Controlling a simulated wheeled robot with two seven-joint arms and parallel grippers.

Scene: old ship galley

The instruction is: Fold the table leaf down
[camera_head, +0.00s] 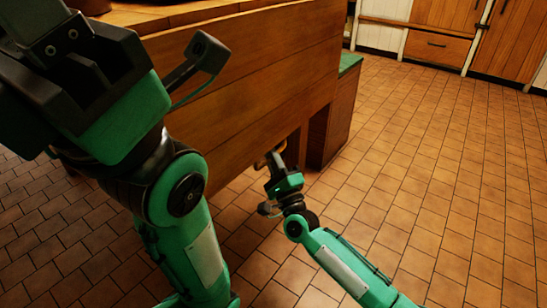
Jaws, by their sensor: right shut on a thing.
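The table leaf (255,85) is a broad wooden panel that slopes steeply down from the table top (150,14), across the middle of the view. My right gripper (268,161) is at the lower edge of the leaf, near its right end, and is shut on it; the fingertips are small and partly hidden against the wood. My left arm crosses in front of the left part of the leaf. The dark body of my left gripper (65,50) fills the upper left corner, and its fingertips cannot be made out.
A wooden cabinet or bench with a green top (348,64) stands just behind the right end of the leaf. Wooden cupboards (435,45) line the far wall. The tiled floor (440,170) is clear to the right. A dark reddish object (88,5) is cut off at the top.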

